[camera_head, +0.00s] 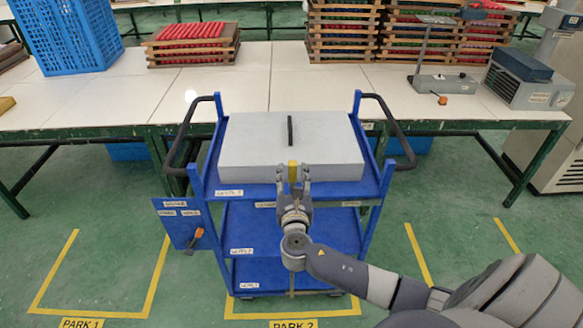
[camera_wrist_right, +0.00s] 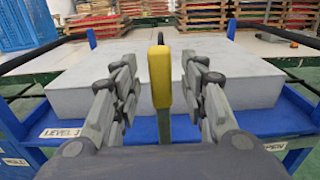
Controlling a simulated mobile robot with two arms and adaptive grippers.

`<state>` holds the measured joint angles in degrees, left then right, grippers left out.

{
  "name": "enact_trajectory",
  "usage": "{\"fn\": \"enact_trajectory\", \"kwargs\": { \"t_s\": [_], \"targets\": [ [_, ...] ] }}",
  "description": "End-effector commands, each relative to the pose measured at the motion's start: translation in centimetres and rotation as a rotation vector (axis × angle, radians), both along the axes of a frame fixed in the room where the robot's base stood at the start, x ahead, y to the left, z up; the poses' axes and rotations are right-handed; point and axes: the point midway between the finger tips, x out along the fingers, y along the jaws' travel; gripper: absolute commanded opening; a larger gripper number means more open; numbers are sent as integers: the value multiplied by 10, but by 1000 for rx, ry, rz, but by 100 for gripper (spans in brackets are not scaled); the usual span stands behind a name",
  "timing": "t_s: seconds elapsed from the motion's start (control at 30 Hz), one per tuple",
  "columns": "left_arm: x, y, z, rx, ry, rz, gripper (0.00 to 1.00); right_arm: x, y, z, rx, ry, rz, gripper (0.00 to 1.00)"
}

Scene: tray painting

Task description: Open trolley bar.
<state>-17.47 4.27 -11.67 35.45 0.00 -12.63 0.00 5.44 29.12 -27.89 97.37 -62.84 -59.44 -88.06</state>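The blue trolley (camera_head: 233,215) stands in the middle with a grey lidded box (camera_head: 250,150) on its top shelf. An upright bar with a yellow top (camera_head: 292,172) is at the trolley's front edge, near the middle; it also shows in the right wrist view (camera_wrist_right: 160,78). My right gripper (camera_head: 292,178) is at this bar, with its fingers on either side of the yellow top. In the right wrist view the gripper (camera_wrist_right: 160,85) is open, with a gap on each side of the bar. An "OPEN" label (camera_head: 351,204) is to the right of the bar. My left gripper is not in view.
A long white table (camera_head: 130,95) stands behind the trolley, with a blue crate (camera_head: 65,35), stacked wooden trays (camera_head: 343,32) and a grey device (camera_head: 530,80). Black handles (camera_head: 400,135) stick out at the trolley's sides. The green floor at left is clear.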

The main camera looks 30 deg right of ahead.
Motion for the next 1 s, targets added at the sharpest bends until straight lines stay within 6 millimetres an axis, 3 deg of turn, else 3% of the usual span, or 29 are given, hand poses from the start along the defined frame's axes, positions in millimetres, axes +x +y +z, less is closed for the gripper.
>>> {"fn": "enact_trajectory", "kwargs": {
  "t_s": [0.2,0.57,0.77,1.0],
  "targets": [
    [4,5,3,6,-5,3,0,18,-11,0,1,1,0,40],
    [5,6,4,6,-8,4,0,22,-13,-1,2,1,1,40],
    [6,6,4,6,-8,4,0,22,-13,-1,2,1,1,0],
    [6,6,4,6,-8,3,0,21,-15,-1,1,2,0,0]
  ]
}}
